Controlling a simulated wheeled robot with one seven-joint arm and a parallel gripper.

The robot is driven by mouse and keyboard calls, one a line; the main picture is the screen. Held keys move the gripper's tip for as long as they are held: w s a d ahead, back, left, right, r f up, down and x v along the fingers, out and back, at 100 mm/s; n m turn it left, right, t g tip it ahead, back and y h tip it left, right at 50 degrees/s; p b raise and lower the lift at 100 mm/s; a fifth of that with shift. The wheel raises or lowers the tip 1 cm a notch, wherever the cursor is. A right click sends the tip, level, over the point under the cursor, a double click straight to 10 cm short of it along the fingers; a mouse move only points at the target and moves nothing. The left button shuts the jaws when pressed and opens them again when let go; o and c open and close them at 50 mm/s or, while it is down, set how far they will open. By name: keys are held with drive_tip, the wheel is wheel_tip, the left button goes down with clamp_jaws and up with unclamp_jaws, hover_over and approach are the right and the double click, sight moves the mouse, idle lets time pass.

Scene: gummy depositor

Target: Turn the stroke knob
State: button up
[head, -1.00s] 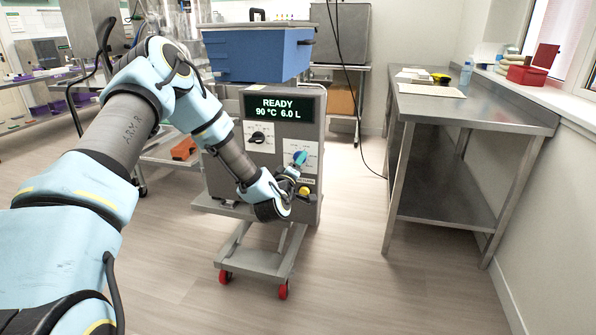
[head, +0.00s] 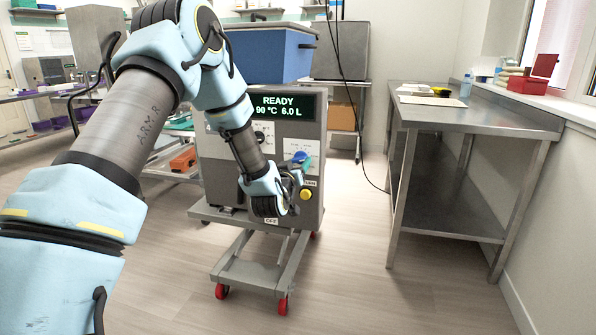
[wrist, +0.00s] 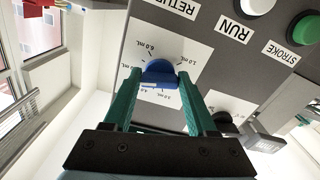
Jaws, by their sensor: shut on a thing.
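The stroke knob, a blue knob on a white mL scale, shows between my fingers in the wrist view (wrist: 160,74). It also shows on the grey machine front in the head view (head: 301,158). The green fingers of my gripper (wrist: 160,80) are shut on the knob from both sides. In the head view my gripper (head: 298,168) reaches the panel at its lower right, and my wrist hides part of it. The wrist picture is upside down, and which mark the knob points at is unclear.
A black knob (wrist: 222,121) sits beside my finger. Green (wrist: 306,28) and white (wrist: 252,4) buttons are close by on the panel. A yellow button (head: 306,194) is below the blue knob. A steel table (head: 470,118) stands right; the floor between is clear.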

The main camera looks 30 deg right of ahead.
drive_tip(key=shift+f+m+b, duration=0.1)
drive_tip(key=shift+m+b, duration=0.2)
drive_tip(key=shift+m, duration=0.2)
drive_tip(key=o, duration=1.4)
drive_tip(key=shift+c, duration=0.2)
drive_tip(key=b+v, duration=0.1)
drive_tip(key=v, duration=0.9)
drive_tip(key=shift+s+a+b, duration=0.3)
drive_tip(key=shift+b, duration=0.1)
